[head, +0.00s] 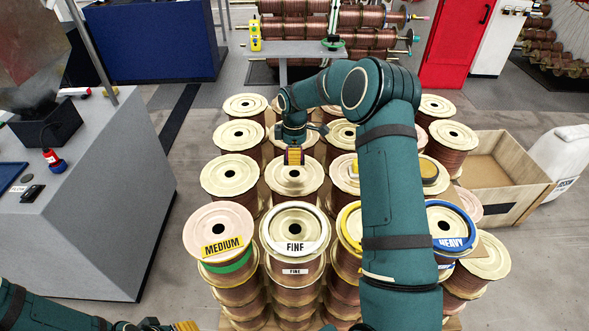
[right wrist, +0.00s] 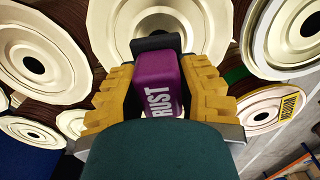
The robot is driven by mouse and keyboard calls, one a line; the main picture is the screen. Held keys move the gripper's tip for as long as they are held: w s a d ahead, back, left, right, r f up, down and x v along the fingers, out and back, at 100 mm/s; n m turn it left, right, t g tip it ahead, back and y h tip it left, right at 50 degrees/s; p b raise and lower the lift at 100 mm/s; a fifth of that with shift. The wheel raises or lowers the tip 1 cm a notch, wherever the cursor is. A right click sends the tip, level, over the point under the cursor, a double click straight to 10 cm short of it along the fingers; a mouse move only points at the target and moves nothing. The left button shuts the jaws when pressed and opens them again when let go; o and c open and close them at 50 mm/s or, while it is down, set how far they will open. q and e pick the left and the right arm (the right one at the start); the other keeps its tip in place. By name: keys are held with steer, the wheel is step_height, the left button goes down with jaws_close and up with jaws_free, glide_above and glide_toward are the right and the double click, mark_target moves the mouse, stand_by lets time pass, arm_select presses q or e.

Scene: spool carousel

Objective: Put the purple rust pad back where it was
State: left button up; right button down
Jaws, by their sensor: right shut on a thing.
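The purple rust pad (right wrist: 158,78), marked RUST in white, is between the yellow fingers of my right gripper (right wrist: 157,95) in the right wrist view. The fingers are shut on it. In the head view my right gripper (head: 293,157) points down over a cream-flanged copper spool (head: 294,184) in the middle column, and the pad is mostly hidden by the fingers. I cannot tell whether the pad touches the spool. Only a yellow tip of my left gripper (head: 186,325) shows at the bottom edge, so its opening cannot be judged.
Spools stand close together around my right gripper. Front ones carry MEDIUM (head: 223,246), FINE (head: 294,246) and HEAVY (head: 452,243) labels. A grey bench (head: 105,215) is at left, an open wooden crate (head: 500,207) at right. My right arm hides some spools.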

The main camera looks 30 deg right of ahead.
mark_target(295, 174)
steer(key=shift+f+b, duration=0.35)
steer(key=shift+f, duration=2.3)
steer(key=shift+f, duration=0.2)
steer(key=c, duration=0.7)
jaws_free()
steer(key=shift+c, duration=0.2)
steer(key=shift+r, duration=0.15)
steer(key=shift+r, duration=0.3)
step_height(295, 174, up, 12)
steer(key=shift+f+p, duration=0.2)
steer(key=shift+p, duration=0.7)
